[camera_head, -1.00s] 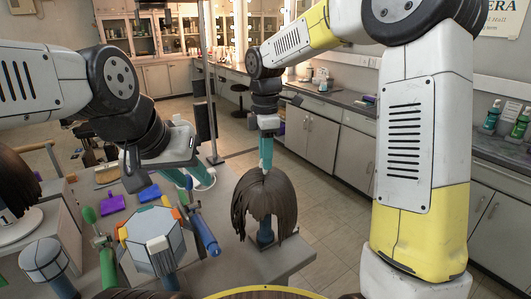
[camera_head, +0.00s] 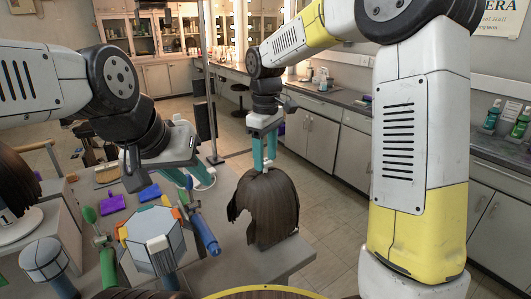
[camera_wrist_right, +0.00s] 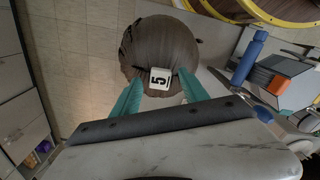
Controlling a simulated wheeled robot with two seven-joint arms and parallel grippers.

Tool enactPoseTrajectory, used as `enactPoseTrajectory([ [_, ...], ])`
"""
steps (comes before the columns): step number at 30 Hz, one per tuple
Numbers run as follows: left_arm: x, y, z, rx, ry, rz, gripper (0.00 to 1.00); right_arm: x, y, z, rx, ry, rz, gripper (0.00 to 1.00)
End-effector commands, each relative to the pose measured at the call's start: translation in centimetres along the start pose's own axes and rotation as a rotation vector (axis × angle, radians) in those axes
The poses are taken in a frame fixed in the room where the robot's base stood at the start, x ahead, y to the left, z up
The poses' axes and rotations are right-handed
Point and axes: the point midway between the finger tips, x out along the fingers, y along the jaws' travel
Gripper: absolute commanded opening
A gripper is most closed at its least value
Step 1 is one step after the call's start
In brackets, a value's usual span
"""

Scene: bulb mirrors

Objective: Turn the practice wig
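The practice wig (camera_head: 272,210), dark brown and bobbed, stands on the near table's right corner. Its open front faces the lower left in the head view. The right wrist view shows it from above (camera_wrist_right: 185,45), with a white tag marked 5 (camera_wrist_right: 160,80) at the crown. My right gripper (camera_head: 264,166) points down just over the crown. Its teal fingers (camera_wrist_right: 161,80) are apart, one on each side of the tag, with gaps visible. My left gripper (camera_head: 196,180) is open and empty above the table, left of the wig.
Another dark wig (camera_head: 15,185) stands at far left. Floor is clear right of the table.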

Motion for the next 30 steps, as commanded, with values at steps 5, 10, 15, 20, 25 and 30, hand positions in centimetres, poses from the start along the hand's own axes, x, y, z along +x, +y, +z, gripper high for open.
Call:
enactPoseTrajectory([
  [5,0.0,0.0,0.0,0.000,0.000,0.000,0.36,-0.5,0.0,0.0,-0.001,0.000,0.001,0.52],
  [10,0.0,0.0,0.0,0.000,0.000,0.000,0.36,-2.1,0.0,0.0,-0.001,0.001,0.002,0.52],
  [15,0.0,0.0,0.0,0.000,0.000,0.000,0.36,-3.8,0.0,-0.1,-0.002,0.002,0.002,0.52],
  [20,0.0,0.0,0.0,0.000,0.000,0.000,0.36,-5.3,0.0,-0.1,-0.003,0.001,0.001,0.52],
  [25,0.0,0.0,0.0,0.000,0.000,0.000,0.36,-6.0,0.0,0.0,-0.003,0.001,0.001,0.52],
  [30,0.0,0.0,0.0,0.000,0.000,0.000,0.36,-6.0,0.0,0.0,-0.003,0.000,0.000,0.52],
])
